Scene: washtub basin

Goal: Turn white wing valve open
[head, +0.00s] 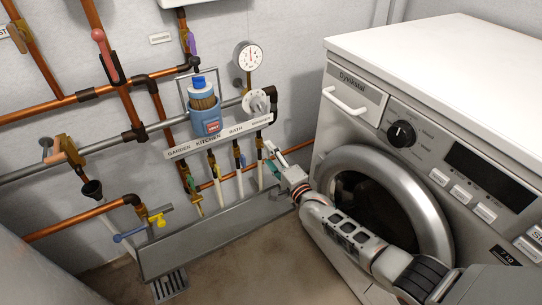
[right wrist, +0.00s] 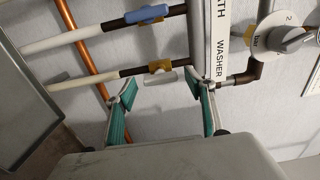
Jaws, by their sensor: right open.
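The white wing valve (right wrist: 158,77) shows in the right wrist view as a small white handle on a brass body, on the pipe by the WASHER end of the label strip. In the head view it is hard to make out beside my gripper. My right gripper (head: 273,158) is open and empty, in front of the washer pipe. In the right wrist view its teal-padded fingers (right wrist: 163,90) are spread, with the white handle between and just beyond the tips. I cannot tell whether they touch. My left gripper is not in view.
A blue wing valve (right wrist: 147,14) sits on the neighbouring pipe. A grey numbered dial (right wrist: 284,38) is to the right of the label strip (head: 220,134). A metal trough (head: 210,236) lies below the pipes. The washing machine (head: 440,140) stands close at the right, behind my right arm.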

